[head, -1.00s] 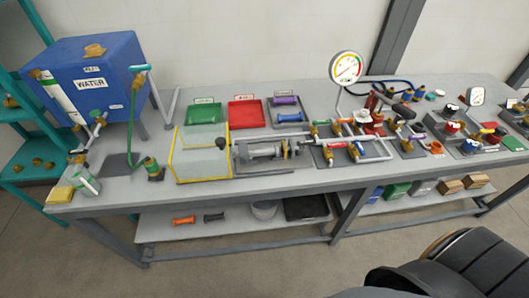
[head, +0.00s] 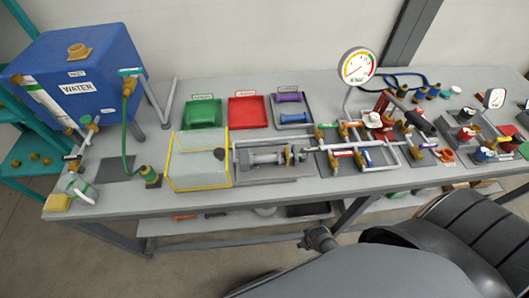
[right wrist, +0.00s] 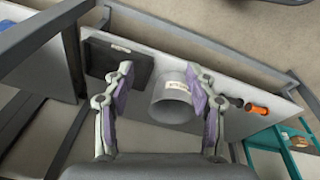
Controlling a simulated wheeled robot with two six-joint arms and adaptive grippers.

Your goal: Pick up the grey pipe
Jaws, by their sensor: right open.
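A short dark grey pipe (right wrist: 234,101) lies on the lower shelf in the right wrist view, partly hidden by my right finger. In the head view only a sliver of it (head: 214,215) shows below the bench edge. My right gripper (right wrist: 160,73) is open and empty. Its fingers are above the shelf, on either side of a grey bucket (right wrist: 172,98), and the pipe is beyond the right finger. My right arm reaches in from the lower right of the head view. My left gripper is not in view.
An orange pipe (right wrist: 257,110) lies beside the grey one. A black tray (right wrist: 117,65) stands on the shelf on the bucket's other side. The bench top (head: 160,198) overhangs the lower shelf, and bench legs (head: 356,214) frame it.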

